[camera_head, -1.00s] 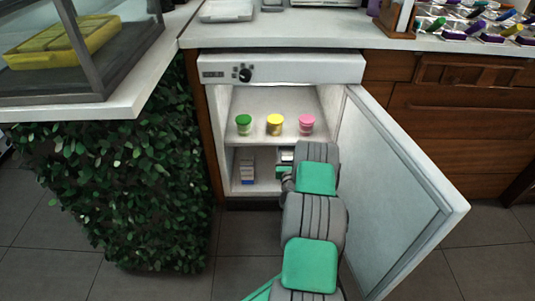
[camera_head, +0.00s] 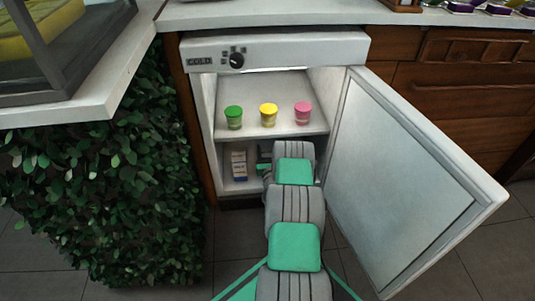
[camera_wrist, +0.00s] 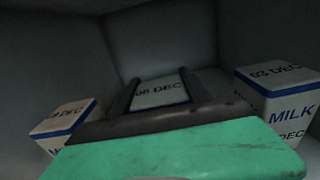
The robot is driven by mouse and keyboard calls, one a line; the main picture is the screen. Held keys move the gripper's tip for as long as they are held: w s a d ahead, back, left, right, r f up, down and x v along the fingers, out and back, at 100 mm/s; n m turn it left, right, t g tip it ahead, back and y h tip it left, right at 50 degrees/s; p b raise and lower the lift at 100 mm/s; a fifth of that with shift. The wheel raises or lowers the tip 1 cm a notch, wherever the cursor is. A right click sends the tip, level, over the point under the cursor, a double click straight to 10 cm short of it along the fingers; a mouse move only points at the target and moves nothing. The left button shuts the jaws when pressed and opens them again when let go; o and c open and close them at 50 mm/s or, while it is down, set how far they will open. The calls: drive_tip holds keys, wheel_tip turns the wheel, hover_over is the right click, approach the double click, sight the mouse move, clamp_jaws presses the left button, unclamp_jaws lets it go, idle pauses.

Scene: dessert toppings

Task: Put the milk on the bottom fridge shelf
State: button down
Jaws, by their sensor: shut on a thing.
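My gripper (camera_wrist: 158,95) is inside the lower compartment of the open fridge, shut on a milk carton (camera_wrist: 160,90) with a "06 DEC" top. The carton's sides are hidden by my gripper, so I cannot tell whether it touches the bottom shelf. In the wrist view, one milk carton (camera_wrist: 66,121) stands to its left and another, marked "03 DEC" (camera_wrist: 288,108), to its right. In the head view, the left carton (camera_head: 239,165) stands on the bottom fridge shelf (camera_head: 240,188), and my arm hides the held carton.
Green (camera_head: 234,117), yellow (camera_head: 268,115) and pink (camera_head: 302,113) cups stand on the upper shelf above my arm. The fridge door (camera_head: 405,190) is open to the right. A leafy hedge panel (camera_head: 100,190) is at left.

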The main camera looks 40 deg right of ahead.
drive_tip(key=shift+d, duration=0.1)
drive_tip(key=shift+f, duration=0.1)
drive_tip(key=c, duration=0.5)
unclamp_jaws()
drive_tip(key=shift+f, duration=0.1)
